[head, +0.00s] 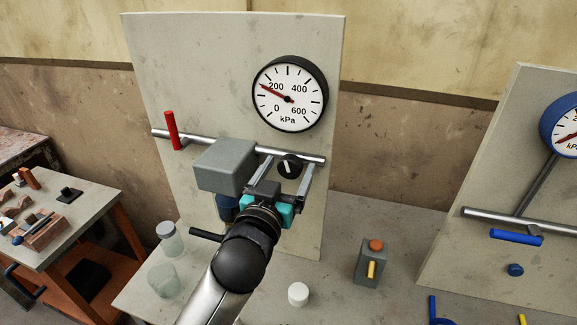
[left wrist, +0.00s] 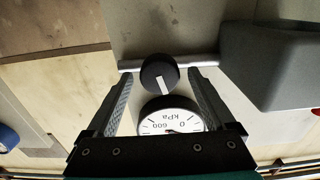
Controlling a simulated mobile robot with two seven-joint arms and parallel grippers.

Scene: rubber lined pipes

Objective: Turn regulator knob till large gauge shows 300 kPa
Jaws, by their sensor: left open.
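The large gauge (head: 290,94) has a black rim and a white kPa dial on the upright grey panel. Its red needle points up and left, between 0 and 200 and nearer 200. The black regulator knob (head: 291,167) with a white pointer sits on the pipe below; it also shows in the left wrist view (left wrist: 160,74). My left gripper (head: 288,163) is open, with one finger on each side of the knob. In the left wrist view gaps show between the knob and both fingers. The gauge there is partly hidden by the gripper body. My right gripper is not in view.
A grey box (head: 226,165) on the pipe stands close left of my left gripper. A red handle (head: 171,130) is farther left. Glass jars (head: 171,239), a white cap (head: 298,294) and a small grey switch box (head: 370,265) stand below. A second panel (head: 510,170) is at right.

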